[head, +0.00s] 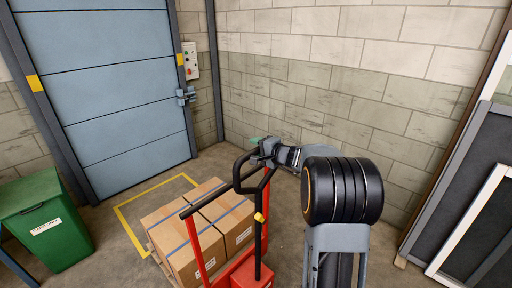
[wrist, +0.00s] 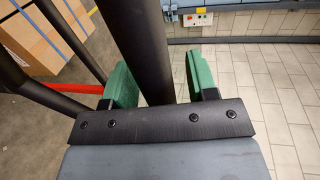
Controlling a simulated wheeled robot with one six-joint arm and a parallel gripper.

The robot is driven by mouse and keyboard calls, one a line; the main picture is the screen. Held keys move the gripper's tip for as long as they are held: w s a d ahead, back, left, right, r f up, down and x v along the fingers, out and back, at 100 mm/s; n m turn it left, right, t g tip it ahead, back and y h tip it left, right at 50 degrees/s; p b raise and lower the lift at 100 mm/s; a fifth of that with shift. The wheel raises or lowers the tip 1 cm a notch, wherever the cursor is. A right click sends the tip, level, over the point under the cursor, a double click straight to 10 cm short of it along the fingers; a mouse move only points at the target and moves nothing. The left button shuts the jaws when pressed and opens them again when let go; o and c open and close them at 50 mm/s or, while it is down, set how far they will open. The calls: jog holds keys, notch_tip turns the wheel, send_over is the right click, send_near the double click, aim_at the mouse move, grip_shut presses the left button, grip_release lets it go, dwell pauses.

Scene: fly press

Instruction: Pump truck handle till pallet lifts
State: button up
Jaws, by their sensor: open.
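The pallet truck (head: 248,273) is red, with a black loop handle (head: 237,176) on an upright black shaft and a small yellow part below the loop. My gripper (head: 262,147) is at the top of the handle in the head view. In the wrist view its two green finger pads (wrist: 162,75) stand open on either side of a black handle bar (wrist: 146,42). A gap shows between the bar and the right pad; contact on the left is unclear. The pallet (head: 157,257) lies under strapped cardboard boxes (head: 190,250); its height off the floor cannot be told.
A green bin (head: 47,225) stands at the left by the blue door (head: 105,90). Yellow floor lines (head: 128,232) run beside the boxes. A control box (head: 190,60) hangs on the wall. Dark framed panels (head: 468,205) lean at the right.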

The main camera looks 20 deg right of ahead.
jog(key=shift+w+a, duration=0.1)
jog(key=shift+w, duration=0.05)
grip_shut()
dwell(0.5)
